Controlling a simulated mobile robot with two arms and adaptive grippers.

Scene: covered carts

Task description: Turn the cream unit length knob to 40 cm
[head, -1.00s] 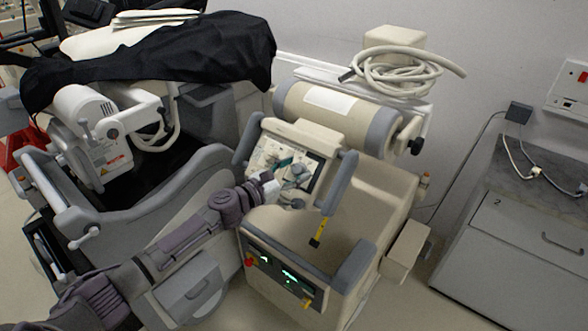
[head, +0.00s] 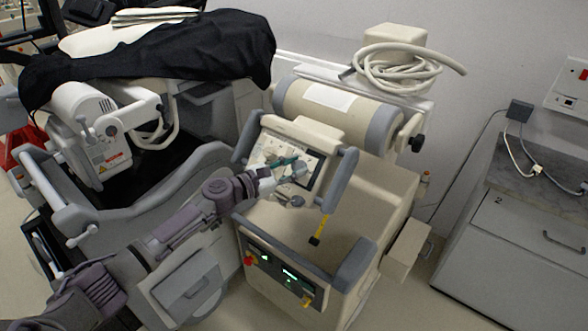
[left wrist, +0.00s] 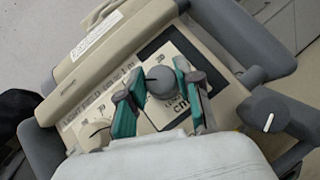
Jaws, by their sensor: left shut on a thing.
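The cream unit (head: 375,200) stands in the middle of the head view, with a tilted control panel on its upper front. In the left wrist view a round grey knob (left wrist: 160,83) sits on the pale panel face (left wrist: 88,100), beside lettering ending in "cm". My left gripper (left wrist: 162,78), with teal fingers, is shut on this knob, one finger on each side. It also shows at the panel in the head view (head: 287,165). No pointer mark is readable on the held knob, so its setting cannot be told. My right gripper is out of view.
A second dark knob (left wrist: 268,113) with a white mark is at the panel's right. Grey handles (head: 340,180) flank the panel. A black-draped cart (head: 160,55) stands left, a grey cabinet (head: 525,240) right.

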